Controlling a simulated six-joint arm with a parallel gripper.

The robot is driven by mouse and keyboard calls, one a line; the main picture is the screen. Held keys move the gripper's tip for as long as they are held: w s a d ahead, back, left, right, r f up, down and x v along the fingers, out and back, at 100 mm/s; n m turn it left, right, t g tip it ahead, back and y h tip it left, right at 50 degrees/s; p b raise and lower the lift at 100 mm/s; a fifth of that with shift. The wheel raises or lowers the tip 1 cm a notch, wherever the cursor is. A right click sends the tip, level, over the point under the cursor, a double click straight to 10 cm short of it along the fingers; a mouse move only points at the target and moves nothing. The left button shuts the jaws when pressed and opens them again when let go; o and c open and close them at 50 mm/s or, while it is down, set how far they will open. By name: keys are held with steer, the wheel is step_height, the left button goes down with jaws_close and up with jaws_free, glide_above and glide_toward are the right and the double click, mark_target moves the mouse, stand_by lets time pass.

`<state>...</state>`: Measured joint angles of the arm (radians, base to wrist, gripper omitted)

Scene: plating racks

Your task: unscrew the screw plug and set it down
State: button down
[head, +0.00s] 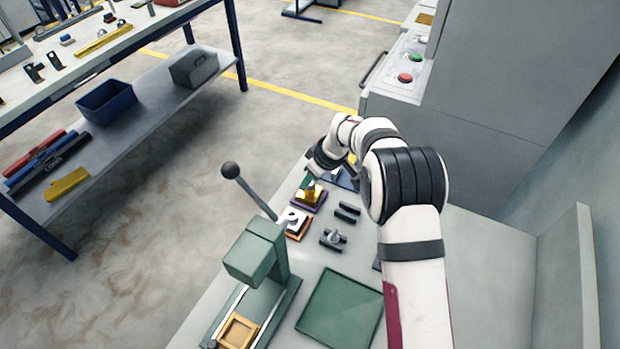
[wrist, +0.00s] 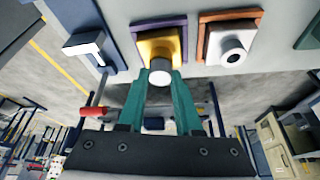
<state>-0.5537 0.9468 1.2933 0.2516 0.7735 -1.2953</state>
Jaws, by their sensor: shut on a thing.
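The screw plug (wrist: 160,76) shows in the wrist view as a short pale grey cylinder with a round end. My gripper (wrist: 160,84) has its two teal fingers shut on it, one on each side. The plug is at the lower edge of a yellow block (wrist: 157,46) on a purple plate (wrist: 136,22); I cannot tell how deep it sits in the block. In the head view the yellow block (head: 309,194) is just below my gripper (head: 309,182), and the plug is too small to make out.
Beside it stand an orange plate (wrist: 256,14) with a white holed block (wrist: 232,45) and a blue plate (wrist: 104,50) with a white part. Dark holders (head: 334,239), a green tray (head: 338,312) and a green lever press (head: 256,254) share the bench. The tray looks empty.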

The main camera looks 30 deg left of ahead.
steer(key=shift+n, duration=0.4)
steer(key=shift+g, duration=0.3)
steer(key=n, duration=0.2)
steer(key=n+g, duration=0.1)
steer(key=n, duration=0.1)
steer(key=shift+w+g, duration=0.15)
steer(key=shift+g, duration=0.15)
steer(key=n, duration=0.2)
steer(key=n+g, duration=0.1)
steer(key=n, duration=0.2)
steer(key=shift+g+h, duration=0.3)
steer(key=shift+h, duration=0.1)
steer(key=c, duration=0.5)
jaws_free()
steer(key=shift+c, duration=1.4)
